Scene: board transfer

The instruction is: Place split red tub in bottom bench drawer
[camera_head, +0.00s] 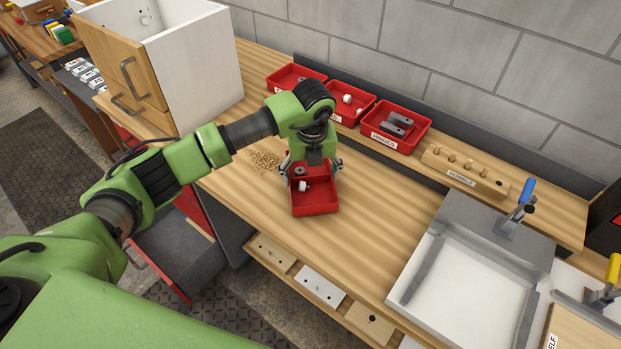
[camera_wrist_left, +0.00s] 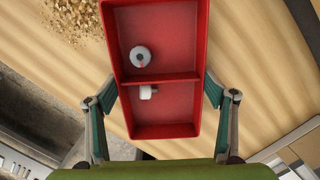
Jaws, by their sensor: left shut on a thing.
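The split red tub (camera_head: 316,200) is on or just above the wooden bench top, near the middle of the head view. A divider splits it into two compartments. In the left wrist view the tub (camera_wrist_left: 182,50) holds a round grey-white part in the larger compartment and a white part in the smaller one, by the divider. My left gripper (camera_head: 312,168) is shut on the tub, its fingers on the two long sides. An open bench drawer (camera_head: 178,252) with a grey interior and red edge is low at the left, partly hidden by my left arm. My right gripper is not in view.
Several red bins (camera_head: 410,143) stand along the back ledge, beside a wooden dowel block (camera_head: 463,171). A pile of small chips (camera_head: 265,161) lies left of the tub. A metal tray (camera_head: 470,285) is at the right, and a white cabinet (camera_head: 205,75) at the back left.

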